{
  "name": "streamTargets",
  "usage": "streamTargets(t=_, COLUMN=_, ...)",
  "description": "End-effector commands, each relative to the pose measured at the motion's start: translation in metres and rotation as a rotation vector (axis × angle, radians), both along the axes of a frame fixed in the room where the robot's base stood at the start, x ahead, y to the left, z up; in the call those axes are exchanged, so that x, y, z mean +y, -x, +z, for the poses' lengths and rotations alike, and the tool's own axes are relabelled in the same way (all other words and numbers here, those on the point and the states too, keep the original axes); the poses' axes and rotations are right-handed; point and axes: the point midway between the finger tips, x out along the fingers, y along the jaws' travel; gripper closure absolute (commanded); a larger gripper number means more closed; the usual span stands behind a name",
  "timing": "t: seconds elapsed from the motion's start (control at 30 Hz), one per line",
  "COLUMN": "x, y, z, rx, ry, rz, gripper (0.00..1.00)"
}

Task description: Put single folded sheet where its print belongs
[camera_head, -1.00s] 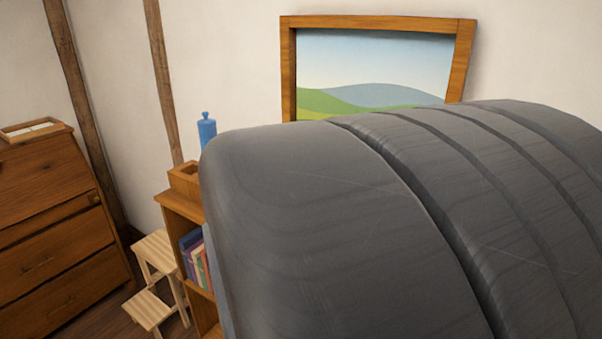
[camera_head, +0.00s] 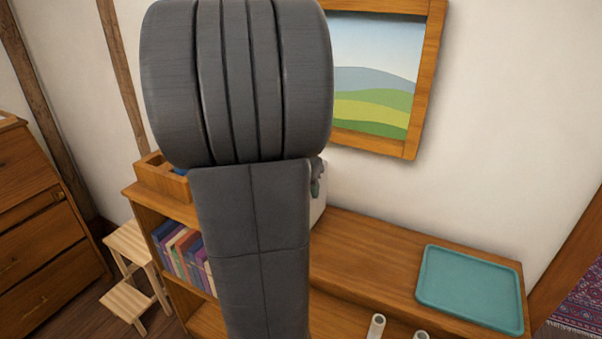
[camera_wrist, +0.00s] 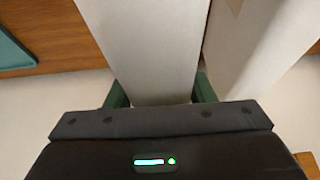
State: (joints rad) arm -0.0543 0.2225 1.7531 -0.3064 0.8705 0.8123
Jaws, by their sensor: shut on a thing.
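In the wrist view, my gripper (camera_wrist: 160,92) is shut, with its green fingers on either side of a plain white piece (camera_wrist: 145,40) that looks like the folded sheet. No print shows on its visible face. In the head view, my arm hides most of the gripper. A small white patch (camera_head: 318,208) shows beside my arm above the shelf top; I cannot tell whether it is the sheet. A second pale surface (camera_wrist: 255,45) stands to the right of the held piece in the wrist view.
A low wooden shelf (camera_head: 365,260) carries a teal tray (camera_head: 470,288) at right and a wooden box (camera_head: 160,178) at left. Books (camera_head: 183,255) stand inside. A step stool (camera_head: 130,245) and a dresser (camera_head: 35,205) are at left. A framed landscape (camera_head: 375,85) hangs above.

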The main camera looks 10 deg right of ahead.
Motion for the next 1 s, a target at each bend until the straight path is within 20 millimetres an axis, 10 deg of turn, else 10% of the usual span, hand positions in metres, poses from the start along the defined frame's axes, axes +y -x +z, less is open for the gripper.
streamTargets(t=0.3, x=-0.024, y=-0.035, z=0.001, rx=-0.001, ry=0.001, rz=0.0, gripper=1.0)
streamTargets(t=1.0, x=-0.024, y=-0.036, z=-0.037, rx=-0.002, ry=0.0, rz=0.0, gripper=1.0)
